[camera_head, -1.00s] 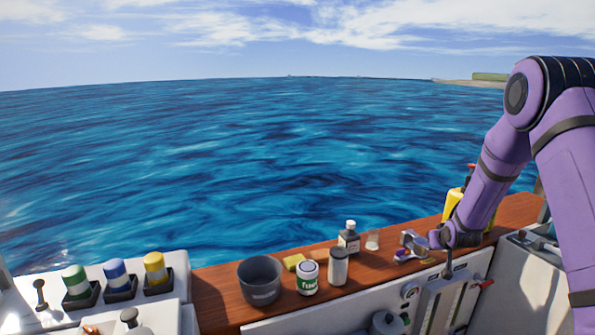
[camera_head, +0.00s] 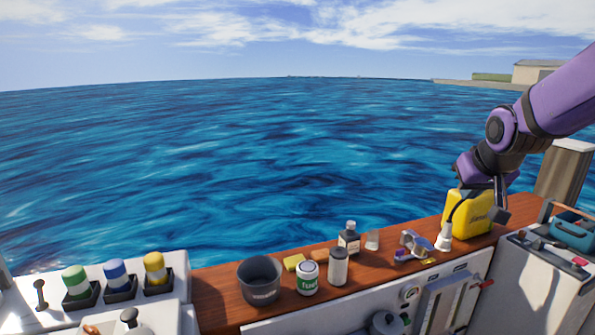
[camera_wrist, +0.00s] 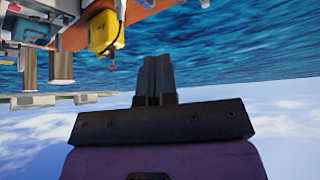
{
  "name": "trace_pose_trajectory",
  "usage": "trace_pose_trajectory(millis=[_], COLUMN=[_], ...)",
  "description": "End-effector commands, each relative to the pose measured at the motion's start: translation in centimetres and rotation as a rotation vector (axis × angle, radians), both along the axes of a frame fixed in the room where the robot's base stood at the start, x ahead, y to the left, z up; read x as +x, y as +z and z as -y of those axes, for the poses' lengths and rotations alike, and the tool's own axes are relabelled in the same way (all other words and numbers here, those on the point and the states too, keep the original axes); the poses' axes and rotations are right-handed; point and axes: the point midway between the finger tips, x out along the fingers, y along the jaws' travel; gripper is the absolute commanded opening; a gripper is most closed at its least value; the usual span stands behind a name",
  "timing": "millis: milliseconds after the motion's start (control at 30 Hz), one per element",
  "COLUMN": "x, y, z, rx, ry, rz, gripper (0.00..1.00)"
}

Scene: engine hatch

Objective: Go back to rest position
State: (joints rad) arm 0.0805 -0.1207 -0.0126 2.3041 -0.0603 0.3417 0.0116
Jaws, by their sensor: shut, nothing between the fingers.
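My purple arm reaches in from the upper right of the head view, bent, with its wrist end raised in front of and over the yellow jug (camera_head: 470,213). My gripper (camera_wrist: 155,62) shows in the wrist view with its two dark fingers together and nothing between them. Its fingertips are hard to make out in the head view. The wrist view is upside down, with sky at the bottom. The yellow jug also shows in that view (camera_wrist: 103,30), up and to the left of the fingers and apart from them.
The wooden ledge (camera_head: 215,300) holds a grey pot (camera_head: 261,281), a white-green can (camera_head: 307,279), a metal canister (camera_head: 338,267), a dark bottle (camera_head: 349,239) and a grey-purple tool (camera_head: 413,246). A teal box (camera_head: 572,232) and post (camera_head: 565,170) stand at right. Open water lies beyond.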

Motion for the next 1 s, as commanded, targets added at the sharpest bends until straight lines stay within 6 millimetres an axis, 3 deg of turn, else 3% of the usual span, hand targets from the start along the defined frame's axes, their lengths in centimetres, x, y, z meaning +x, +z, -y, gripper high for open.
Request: trace_pose_trajectory(millis=[100,300,600,800,1000], x=[-4.0,-10.6,-20.2,-24.0,-24.2], y=[2.1,4.1,5.0,4.8,4.8], z=[-1.0,-2.5,-4.1,-4.6,-4.6], rx=[0.008,0.020,0.040,0.047,0.048], ry=[0.008,0.023,0.049,0.061,0.062], rz=[-0.017,-0.057,-0.117,-0.145,-0.147], gripper=[0.00,0.00,0.00,0.00,0.00])
